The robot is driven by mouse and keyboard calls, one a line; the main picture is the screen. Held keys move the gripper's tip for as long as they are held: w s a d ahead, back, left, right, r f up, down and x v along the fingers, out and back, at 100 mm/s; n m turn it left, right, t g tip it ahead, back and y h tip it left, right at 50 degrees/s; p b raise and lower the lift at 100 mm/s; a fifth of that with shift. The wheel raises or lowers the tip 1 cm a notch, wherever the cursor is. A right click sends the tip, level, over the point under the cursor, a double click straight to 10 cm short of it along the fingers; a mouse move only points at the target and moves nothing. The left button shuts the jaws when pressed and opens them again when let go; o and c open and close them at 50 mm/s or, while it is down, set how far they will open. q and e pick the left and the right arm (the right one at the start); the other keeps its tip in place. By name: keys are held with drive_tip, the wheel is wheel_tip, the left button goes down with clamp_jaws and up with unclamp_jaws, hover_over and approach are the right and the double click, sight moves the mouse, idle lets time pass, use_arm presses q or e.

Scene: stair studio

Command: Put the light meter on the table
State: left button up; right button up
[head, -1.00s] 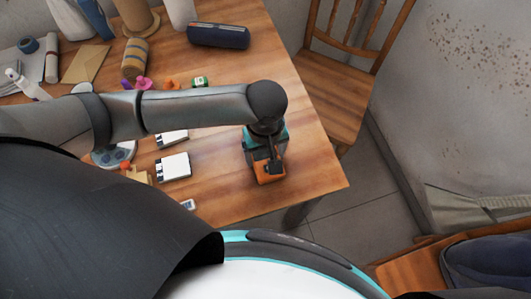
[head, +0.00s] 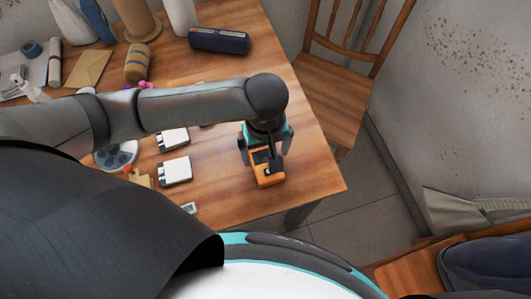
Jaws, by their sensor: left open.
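The light meter appears to be the orange and dark device (head: 269,181) on the wooden table (head: 315,175), near its right front corner. My left gripper (head: 266,153) is over it from above, with its fingers spread apart, one on each side of the device's far end. The gripper and wrist hide part of the device. I cannot tell whether a finger still touches it. My right gripper is not in view.
Two white-and-black boxes (head: 175,171) and a small light gadget (head: 189,208) lie left of the gripper. A dark blue case (head: 219,40) lies at the back. A wooden chair (head: 335,92) stands beyond the right edge. Bare tabletop surrounds the device.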

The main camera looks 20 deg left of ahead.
sight(266, 160)
use_arm(q)
wheel_tip(266, 160, up, 9)
drive_tip(key=p, duration=0.2)
drive_tip(key=shift+p, duration=0.4)
drive_tip(key=shift+f, duration=0.1)
